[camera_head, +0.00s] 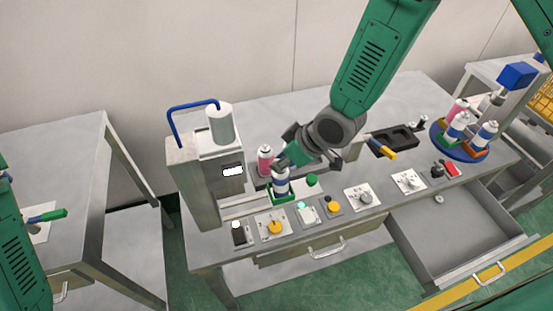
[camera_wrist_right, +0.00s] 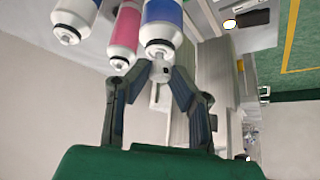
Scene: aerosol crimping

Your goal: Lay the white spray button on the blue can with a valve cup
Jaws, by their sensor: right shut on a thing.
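My right gripper (camera_head: 283,164) comes down from above at the crimping station, over the blue can (camera_head: 281,183). In the right wrist view its fingers (camera_wrist_right: 160,72) are closed on a small white spray button (camera_wrist_right: 161,71). The blue can with a white shoulder (camera_wrist_right: 162,22) is directly at the button, its valve end facing it. Whether they touch I cannot tell. In the head view the button is hidden by the gripper. My left gripper is not in view.
A pink can (camera_head: 265,160) stands close beside the blue can. The wrist view also shows another blue can (camera_wrist_right: 75,14). The grey press (camera_head: 192,185) rises at left. Panels with knobs (camera_head: 271,224) line the table's front. A blue turntable (camera_head: 442,141) with cans and a black tray (camera_head: 388,141) lie right.

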